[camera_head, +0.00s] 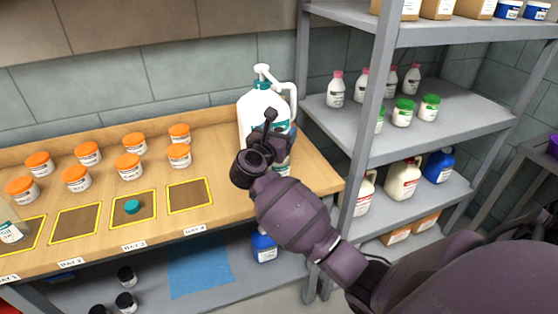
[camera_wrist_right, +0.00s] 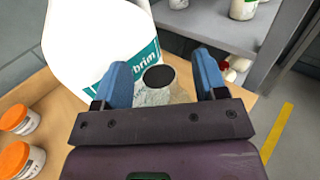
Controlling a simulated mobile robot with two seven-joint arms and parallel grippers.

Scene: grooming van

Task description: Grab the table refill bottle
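My right gripper (camera_head: 262,143) is over the right end of the wooden table (camera_head: 225,220), in front of a large white pump jug (camera_head: 262,103). In the right wrist view its two blue fingers (camera_wrist_right: 162,80) are apart. A small clear bottle with a dark cap (camera_wrist_right: 158,76) shows between them, with a gap on each side; I cannot tell how deep the fingers reach around it. In the head view my arm hides most of this bottle (camera_head: 284,163). The white jug with a teal label (camera_wrist_right: 100,45) stands just behind and left of it. My left gripper is not in view.
Several orange-lidded jars (camera_head: 129,166) stand on the table's left part, and a teal cap (camera_head: 132,207) lies on a marked bay. Another clear bottle (camera_head: 11,232) stands at far left. A grey shelf unit (camera_head: 440,112) with bottles stands close on the right.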

